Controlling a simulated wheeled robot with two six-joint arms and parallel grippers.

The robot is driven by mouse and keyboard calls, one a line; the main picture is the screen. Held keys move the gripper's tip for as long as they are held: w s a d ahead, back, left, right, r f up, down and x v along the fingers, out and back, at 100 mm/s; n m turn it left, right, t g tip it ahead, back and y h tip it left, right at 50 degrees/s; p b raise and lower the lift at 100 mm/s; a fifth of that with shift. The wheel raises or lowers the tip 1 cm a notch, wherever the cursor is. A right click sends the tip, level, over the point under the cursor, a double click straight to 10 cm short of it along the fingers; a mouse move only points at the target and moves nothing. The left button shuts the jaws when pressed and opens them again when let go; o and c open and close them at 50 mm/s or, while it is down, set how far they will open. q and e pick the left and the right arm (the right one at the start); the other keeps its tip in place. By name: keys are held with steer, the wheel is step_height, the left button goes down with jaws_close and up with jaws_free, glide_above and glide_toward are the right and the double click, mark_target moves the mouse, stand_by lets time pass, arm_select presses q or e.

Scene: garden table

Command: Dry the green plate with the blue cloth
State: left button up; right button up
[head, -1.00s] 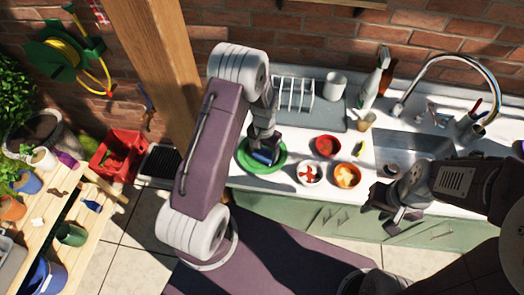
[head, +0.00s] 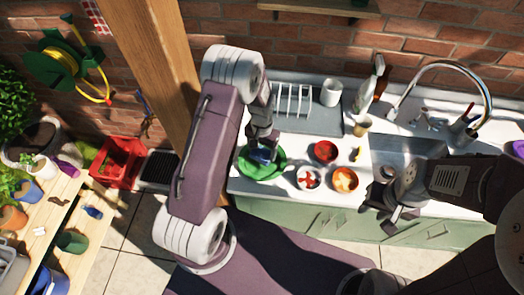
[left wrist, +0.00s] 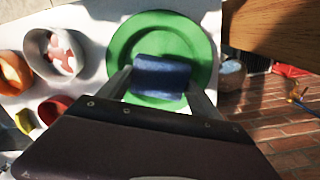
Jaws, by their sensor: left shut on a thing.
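The green plate (head: 270,171) lies on the white counter, near its left end. It also shows in the left wrist view (left wrist: 122,50). The blue cloth (left wrist: 158,76) is a rolled or folded bundle over the plate; in the head view the cloth (head: 262,155) is partly hidden by my gripper. My left gripper (head: 260,147) is shut on the blue cloth, its two fingers on either side of it. I cannot tell whether the cloth touches the plate. My right gripper (head: 391,218) is away to the right, in front of the sink, and its opening is unclear.
Bowls stand right of the plate: a red one (head: 325,152), a white one (head: 309,177) and an orange one (head: 345,180). A dish rack (head: 293,101) stands behind on a grey mat. The sink (head: 405,150) is further right. A wooden post (head: 160,70) rises at left.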

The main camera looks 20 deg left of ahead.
arm_select(q)
steer(key=shift+d+r+p, duration=0.15)
steer(key=shift+r+p, duration=0.3)
steer(key=shift+r, duration=0.3)
steer(key=shift+r+p, duration=1.05)
steer(key=shift+r, duration=0.25)
steer(key=shift+f, duration=0.15)
